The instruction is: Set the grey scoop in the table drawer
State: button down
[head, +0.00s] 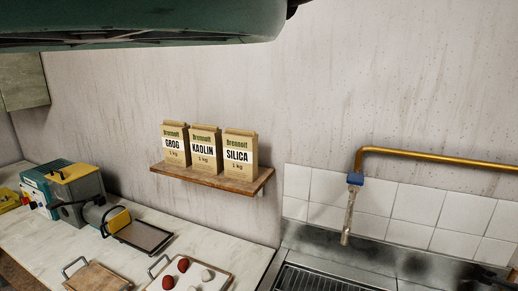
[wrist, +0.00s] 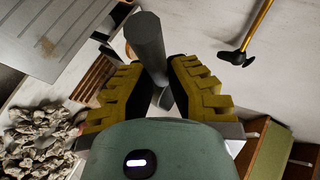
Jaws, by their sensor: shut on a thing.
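In the wrist view my gripper (wrist: 160,88), with ridged yellow fingers, is shut on a grey rounded bar (wrist: 147,42), which I take to be part of the grey scoop. The bar sticks out beyond the fingers towards the top of the picture. Its lower part is hidden between the fingers and behind the green gripper body. The gripper and scoop do not show in the head view. I cannot make out the table drawer in either view.
The head view shows a shelf (head: 212,181) with three paper bags, a counter (head: 205,246) with a machine (head: 78,192) and trays, and a sink (head: 305,281) under a brass tap (head: 430,157). The wrist view shows grey lumps (wrist: 38,140) at lower left.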

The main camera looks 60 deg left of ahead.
notch_tip(320, 180, up, 22)
jog(key=p, duration=1.9)
jog(key=shift+f, duration=0.25)
